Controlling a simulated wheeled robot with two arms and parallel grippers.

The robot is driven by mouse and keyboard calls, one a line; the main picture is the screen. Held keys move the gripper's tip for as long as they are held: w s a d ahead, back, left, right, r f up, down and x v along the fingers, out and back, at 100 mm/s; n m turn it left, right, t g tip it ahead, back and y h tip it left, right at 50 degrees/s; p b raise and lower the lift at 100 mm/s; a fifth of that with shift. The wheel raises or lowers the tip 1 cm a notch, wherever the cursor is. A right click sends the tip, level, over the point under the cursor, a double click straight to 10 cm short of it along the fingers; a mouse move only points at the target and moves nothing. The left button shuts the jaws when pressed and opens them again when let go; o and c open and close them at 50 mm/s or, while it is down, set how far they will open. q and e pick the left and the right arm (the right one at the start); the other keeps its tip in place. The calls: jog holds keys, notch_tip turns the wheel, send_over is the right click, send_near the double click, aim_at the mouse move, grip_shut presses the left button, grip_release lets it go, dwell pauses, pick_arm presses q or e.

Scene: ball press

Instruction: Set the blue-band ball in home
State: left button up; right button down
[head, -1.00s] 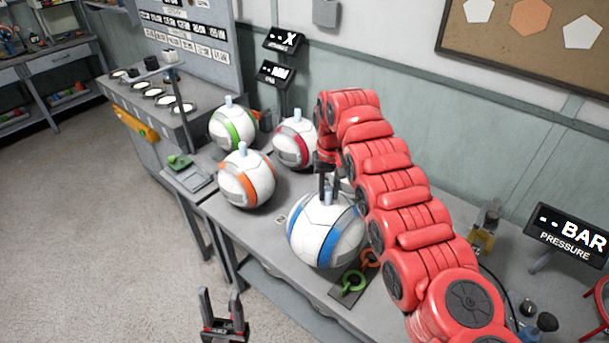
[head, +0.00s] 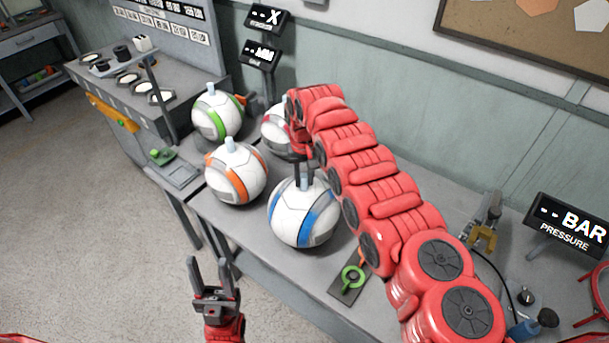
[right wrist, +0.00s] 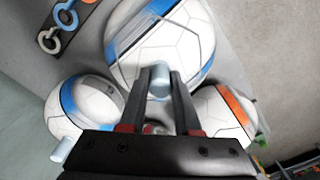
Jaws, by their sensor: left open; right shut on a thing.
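The blue-band ball (head: 304,217) is white with a blue band and a pale peg on top. In the head view it is over the bench near its front edge; whether it touches the bench I cannot tell. My right gripper (head: 304,176) reaches down from above and is shut on the ball's peg. The right wrist view shows the peg (right wrist: 160,80) between the fingers and the ball (right wrist: 165,35) beyond. My left gripper (head: 209,263) is open and empty, in front of the bench, apart from the balls. I cannot make out a spot marked home.
An orange-band ball (head: 236,172), a green-band ball (head: 217,116) and a partly hidden red-band ball (head: 275,130) stand left and behind. Another blue-striped ball (right wrist: 88,108) shows in the right wrist view. A plate with rings (head: 350,282) lies on the bench's right.

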jog(key=shift+w+a, duration=0.1)
jog(key=shift+a+f+b, duration=0.1)
jog(key=shift+f+b, duration=0.1)
jog(key=shift+b, duration=0.1)
jog(key=c, duration=0.6)
grip_release()
jog(key=shift+r, duration=0.1)
